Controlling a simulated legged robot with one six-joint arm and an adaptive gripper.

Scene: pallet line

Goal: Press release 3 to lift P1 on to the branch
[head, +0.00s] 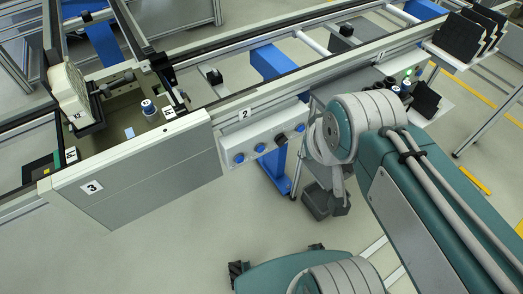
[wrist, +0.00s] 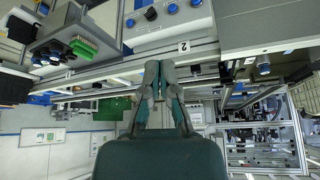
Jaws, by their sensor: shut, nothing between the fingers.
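A grey button box (head: 262,140) with a row of several round buttons, mostly blue, hangs on the line's near side below the label 2. I cannot read which button is release 3. A panel labelled 3 (head: 120,178) is to its left. A pallet (head: 125,112) behind that panel carries a pale block and a blue-topped part; P1 labels show near it and at the far left. In the wrist view, my gripper (wrist: 160,66) is shut and empty, its fingers pointing towards the line. The button box (wrist: 165,22) lies beyond the fingertips, apart from them.
Black plates (head: 466,37) stand in a rack at the top right.

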